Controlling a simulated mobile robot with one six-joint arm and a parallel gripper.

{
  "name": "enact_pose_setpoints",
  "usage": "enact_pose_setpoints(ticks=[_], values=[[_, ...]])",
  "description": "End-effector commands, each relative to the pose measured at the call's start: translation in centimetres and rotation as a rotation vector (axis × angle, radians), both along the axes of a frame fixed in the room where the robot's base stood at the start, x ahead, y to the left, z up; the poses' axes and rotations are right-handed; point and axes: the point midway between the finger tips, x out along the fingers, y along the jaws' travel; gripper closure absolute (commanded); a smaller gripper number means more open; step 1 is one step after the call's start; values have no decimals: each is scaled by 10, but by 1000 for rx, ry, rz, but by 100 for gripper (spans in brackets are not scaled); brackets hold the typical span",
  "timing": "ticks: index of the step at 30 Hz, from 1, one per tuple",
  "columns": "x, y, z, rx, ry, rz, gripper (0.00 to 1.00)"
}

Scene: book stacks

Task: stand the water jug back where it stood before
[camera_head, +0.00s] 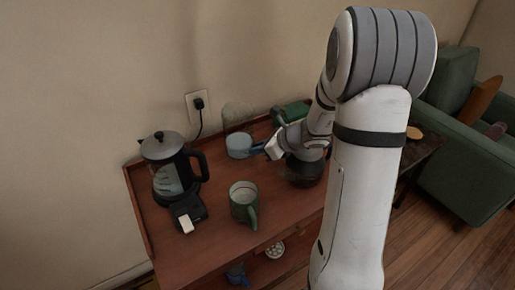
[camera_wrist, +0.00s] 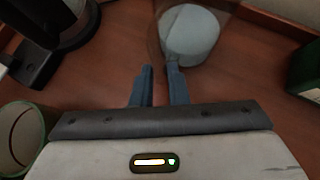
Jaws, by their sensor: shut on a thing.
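The water jug (camera_head: 238,144) is a clear vessel with pale blue water in its lower part. It is near the back of the wooden top, below the wall outlet, and looks upright. I cannot tell whether its base touches the wood. In the wrist view my gripper (camera_wrist: 160,72) is shut on a thin part, likely the handle, which is mostly hidden.
A kettle (camera_head: 167,170) stands at left on the wooden top (camera_head: 180,250), with a green mug (camera_head: 243,203) in front. A dark pot (camera_head: 304,172) is partly behind my arm. A green box (camera_head: 291,112) is at the back right. Bare wood lies between kettle and jug.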

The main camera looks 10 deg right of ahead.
Motion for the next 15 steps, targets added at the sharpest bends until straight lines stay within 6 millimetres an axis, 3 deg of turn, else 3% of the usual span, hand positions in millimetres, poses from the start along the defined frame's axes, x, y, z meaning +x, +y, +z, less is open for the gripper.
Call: enact_pose_setpoints(ticks=[1, 2, 9, 15], values=[[1, 0, -2, 1, -2, 0, 100], [0, 0, -1, 0, 0, 0, 84], [0, 0, -1, 0, 0, -1, 64], [0, -1, -1, 0, 0, -1, 64]])
